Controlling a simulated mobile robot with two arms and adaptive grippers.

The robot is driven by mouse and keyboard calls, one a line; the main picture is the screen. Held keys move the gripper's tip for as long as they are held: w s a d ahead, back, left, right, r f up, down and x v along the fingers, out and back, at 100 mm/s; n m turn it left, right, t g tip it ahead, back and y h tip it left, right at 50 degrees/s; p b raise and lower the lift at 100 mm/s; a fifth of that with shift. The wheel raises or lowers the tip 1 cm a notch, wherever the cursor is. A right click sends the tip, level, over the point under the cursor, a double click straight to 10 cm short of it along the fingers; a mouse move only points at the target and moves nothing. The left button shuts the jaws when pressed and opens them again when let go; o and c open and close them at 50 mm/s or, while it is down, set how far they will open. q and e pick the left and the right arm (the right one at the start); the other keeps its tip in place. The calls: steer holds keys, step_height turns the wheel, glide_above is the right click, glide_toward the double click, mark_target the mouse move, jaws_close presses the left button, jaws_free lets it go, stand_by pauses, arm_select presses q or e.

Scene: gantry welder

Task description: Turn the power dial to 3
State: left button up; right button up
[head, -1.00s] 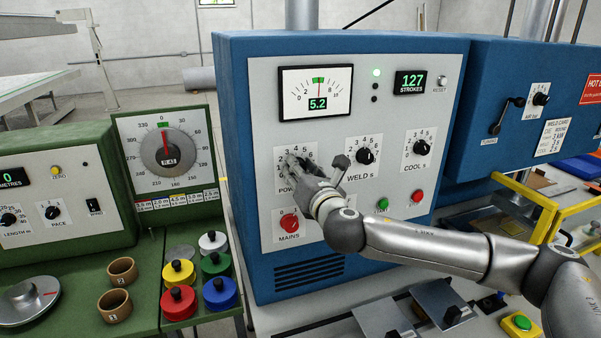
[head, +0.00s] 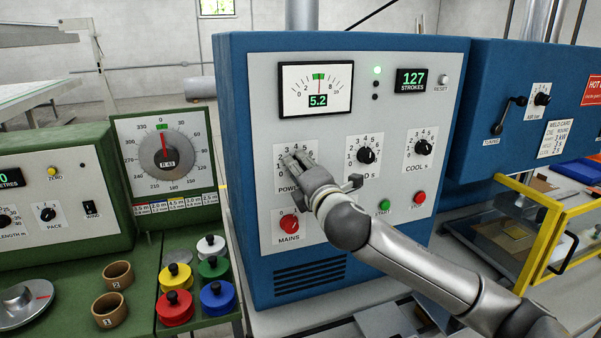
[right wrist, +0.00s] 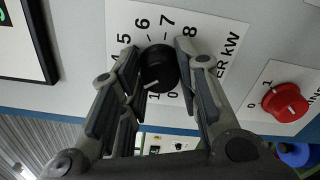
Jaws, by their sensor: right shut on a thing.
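The power dial (right wrist: 158,68) is a round black knob with a white pointer line, on a white scale plate (right wrist: 207,45) marked in kW. My right gripper (right wrist: 160,62) is shut on the dial, one finger on each side. In the right wrist view the pointer line is aimed to the lower left, near the 1; the left finger hides part of the scale beyond it. In the head view my right gripper (head: 296,162) covers most of the dial, with numbers showing above it. My left gripper is not in view.
On the blue welder (head: 350,250) are a red mains knob (head: 289,224) below, the weld dial (head: 366,156) to the right, and the cool dial (head: 420,147) farther right. A meter (head: 316,90) above reads 5.2. Green and red buttons sit close to my arm.

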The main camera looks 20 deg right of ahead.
steer(key=shift+m, duration=0.6)
steer(key=o, duration=1)
steer(key=shift+o, duration=0.2)
steer(key=shift+s, duration=0.1)
steer(key=s, duration=1.1)
steer(key=shift+s+d, duration=0.25)
steer(key=shift+s, duration=0.15)
